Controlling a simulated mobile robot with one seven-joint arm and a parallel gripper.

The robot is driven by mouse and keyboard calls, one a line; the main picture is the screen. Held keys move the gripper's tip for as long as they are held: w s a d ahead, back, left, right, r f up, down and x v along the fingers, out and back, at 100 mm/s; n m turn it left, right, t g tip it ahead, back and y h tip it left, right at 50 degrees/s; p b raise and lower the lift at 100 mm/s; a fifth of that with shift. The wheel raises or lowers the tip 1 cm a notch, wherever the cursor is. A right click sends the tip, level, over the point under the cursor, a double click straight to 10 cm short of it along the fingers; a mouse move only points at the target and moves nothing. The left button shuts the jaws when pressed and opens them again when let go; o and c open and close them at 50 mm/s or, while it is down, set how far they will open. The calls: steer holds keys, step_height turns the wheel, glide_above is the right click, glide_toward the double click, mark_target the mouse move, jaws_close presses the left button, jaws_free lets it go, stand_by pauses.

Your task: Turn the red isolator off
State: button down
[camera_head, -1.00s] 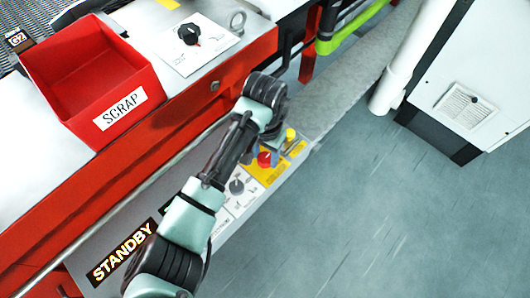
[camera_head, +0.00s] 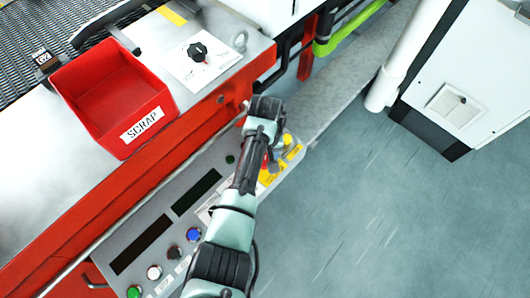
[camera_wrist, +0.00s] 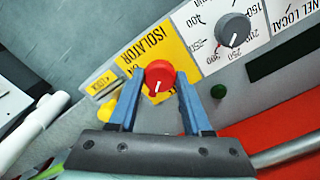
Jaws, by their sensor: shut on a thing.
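The red isolator knob (camera_wrist: 159,76) sits on a yellow label plate (camera_wrist: 158,46) marked ISOLATOR in the wrist view. Its white pointer mark is on the near side, tilted slightly left. My gripper (camera_wrist: 159,79) has its two blue fingers on either side of the knob, shut on it. The fingers and knob hide part of the plate's lettering. In the head view my arm reaches over the control panel, and only a sliver of the red knob (camera_head: 265,164) shows beside my gripper (camera_head: 271,166).
A grey dial (camera_wrist: 233,29) and a dark green button (camera_wrist: 219,91) are nearby. A yellow knob (camera_head: 287,139) lies just beyond the isolator. The panel has dark displays (camera_head: 141,245) and coloured buttons (camera_head: 193,235). A red SCRAP bin (camera_head: 112,95) stands on the machine; open floor lies right.

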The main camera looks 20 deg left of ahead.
steer(key=n+p, duration=0.2)
steer(key=n, duration=0.3)
steer(key=shift+r+n, duration=0.1)
steer(key=shift+n, duration=0.2)
steer(key=shift+w+n+p, duration=0.1)
steer(key=shift+n+p, duration=0.25)
steer(key=shift+n, duration=1.95)
steer(key=shift+c, duration=1.7)
jaws_free()
step_height(320, 180, up, 13)
steer(key=p, duration=0.1)
steer(key=shift+p, duration=0.4)
